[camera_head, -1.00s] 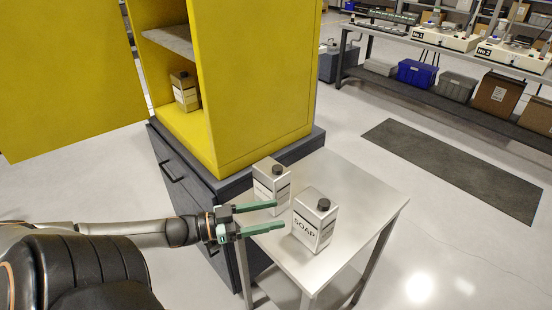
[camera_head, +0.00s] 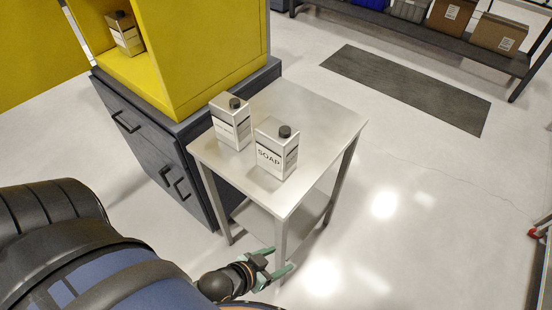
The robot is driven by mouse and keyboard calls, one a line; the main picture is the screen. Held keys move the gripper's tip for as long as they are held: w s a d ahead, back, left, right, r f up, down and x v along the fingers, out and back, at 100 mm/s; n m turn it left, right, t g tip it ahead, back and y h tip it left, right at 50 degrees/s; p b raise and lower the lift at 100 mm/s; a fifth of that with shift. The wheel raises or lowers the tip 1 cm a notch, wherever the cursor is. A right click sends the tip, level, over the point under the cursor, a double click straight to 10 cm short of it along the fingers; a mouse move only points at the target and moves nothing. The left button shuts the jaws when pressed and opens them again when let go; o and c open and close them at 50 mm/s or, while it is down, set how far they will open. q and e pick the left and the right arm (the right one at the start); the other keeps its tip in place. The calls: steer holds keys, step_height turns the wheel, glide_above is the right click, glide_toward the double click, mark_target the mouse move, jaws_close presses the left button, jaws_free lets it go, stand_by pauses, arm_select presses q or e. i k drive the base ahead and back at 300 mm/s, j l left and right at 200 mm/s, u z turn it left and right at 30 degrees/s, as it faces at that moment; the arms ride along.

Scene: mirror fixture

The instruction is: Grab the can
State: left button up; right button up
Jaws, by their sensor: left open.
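Two silver rectangular cans with black caps stand upright on a small metal table (camera_head: 312,130). The front can (camera_head: 276,155) has a label reading SOAP. The other can (camera_head: 231,125) stands just behind it to the left. A third, similar can (camera_head: 124,38) stands inside the yellow cabinet at the upper left. My left gripper (camera_head: 283,262) has green fingers, is open and empty, and is low at the bottom of the view, near the table's front leg and apart from the cans. My right gripper is not in view.
The yellow cabinet (camera_head: 222,60) stands open on a dark drawer base (camera_head: 150,140) with protruding handles, touching or close to the table's left side. A dark mat (camera_head: 405,88) lies on the floor behind. A shelf with boxes (camera_head: 497,38) stands at the back right. Floor right of the table is clear.

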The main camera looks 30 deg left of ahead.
mark_target(230, 116)
steer(key=u, duration=1.45)
